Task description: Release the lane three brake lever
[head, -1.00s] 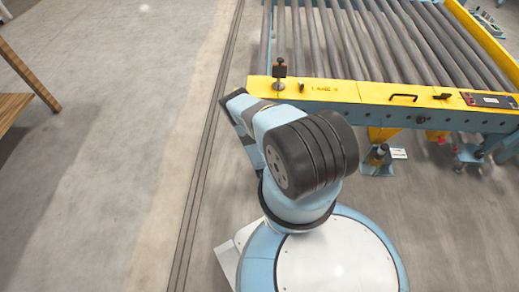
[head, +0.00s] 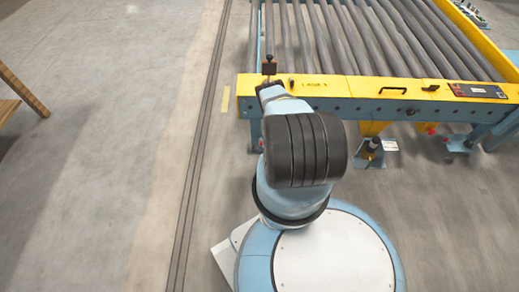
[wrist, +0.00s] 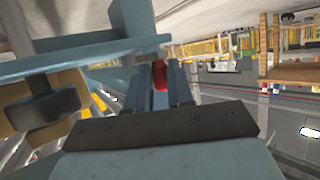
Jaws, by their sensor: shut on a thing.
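In the wrist view my gripper (wrist: 159,66) has its two blue-grey fingers closed on a red piece, apparently the brake lever's grip (wrist: 160,78). Only part of the red piece shows between the fingers, beside the blue frame. In the head view my arm reaches up to the yellow end beam (head: 350,88) with the lane three label (head: 314,84). My fingers and the lever are hidden there behind my arm. I cannot tell the lever's angle.
A post with a black block (head: 269,68) stands on the beam's left end, just above my arm. Grey rollers (head: 350,35) extend behind the beam. A black handle (head: 393,89) and a control panel (head: 477,91) sit farther right. Open floor (head: 110,150) lies left.

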